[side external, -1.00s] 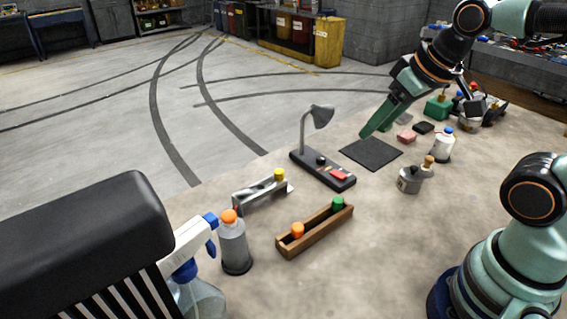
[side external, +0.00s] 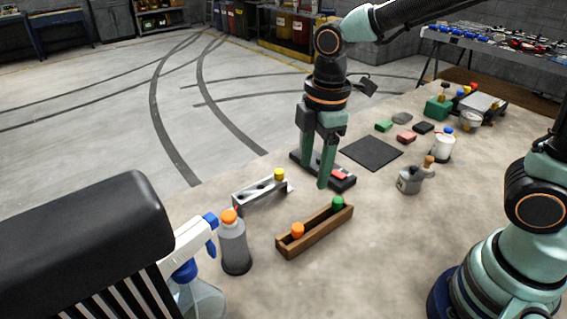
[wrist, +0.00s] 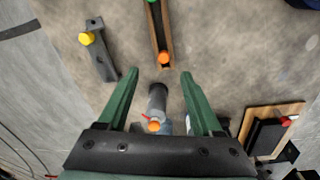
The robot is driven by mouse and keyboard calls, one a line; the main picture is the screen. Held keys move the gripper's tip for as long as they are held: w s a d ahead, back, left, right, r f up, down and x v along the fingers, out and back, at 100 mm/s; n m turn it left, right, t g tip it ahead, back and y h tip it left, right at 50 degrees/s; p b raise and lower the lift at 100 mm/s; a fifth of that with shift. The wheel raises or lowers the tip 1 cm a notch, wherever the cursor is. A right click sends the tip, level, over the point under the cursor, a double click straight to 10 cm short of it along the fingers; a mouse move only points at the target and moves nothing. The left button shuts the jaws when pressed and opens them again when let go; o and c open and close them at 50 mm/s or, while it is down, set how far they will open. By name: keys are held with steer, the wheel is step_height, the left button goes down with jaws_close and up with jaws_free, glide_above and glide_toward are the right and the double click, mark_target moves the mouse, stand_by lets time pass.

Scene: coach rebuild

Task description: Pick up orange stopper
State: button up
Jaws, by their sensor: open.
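The orange stopper (side external: 297,230) stands upright in the near end of a narrow wooden tray (side external: 318,232), with a green stopper (side external: 338,202) at the far end. In the wrist view the orange stopper (wrist: 163,58) shows just past the fingertips, centred between them. My gripper (side external: 314,172) points down, open and empty, above the table and apart from the stopper. In the side view its fingers cover part of the black lamp base (side external: 343,183). In the wrist view both fingers of my gripper (wrist: 160,73) are spread apart.
A grey bottle with an orange cap (side external: 229,215) stands left of the tray, beside a spray bottle (side external: 195,250). A metal rack with a yellow stopper (side external: 279,174) lies behind. A dark mat (side external: 371,153) and small oil can (side external: 409,181) lie to the right.

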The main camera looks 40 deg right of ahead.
step_height(320, 180, down, 2)
steer(key=a+f+n, duration=0.1)
steer(key=a+n, duration=0.1)
steer(key=n, duration=0.1)
glide_above(298, 227)
steer(key=shift+g, duration=0.4)
steer(key=f, duration=0.5)
steer(key=shift+s+d+f, duration=0.2)
steer(key=shift+w+a+f, duration=0.1)
steer(key=shift+w+f, duration=0.05)
steer(key=shift+f, duration=1.35)
steer(key=shift+w+a+f, duration=0.1)
steer(key=shift+f, duration=1.4)
jaws_close()
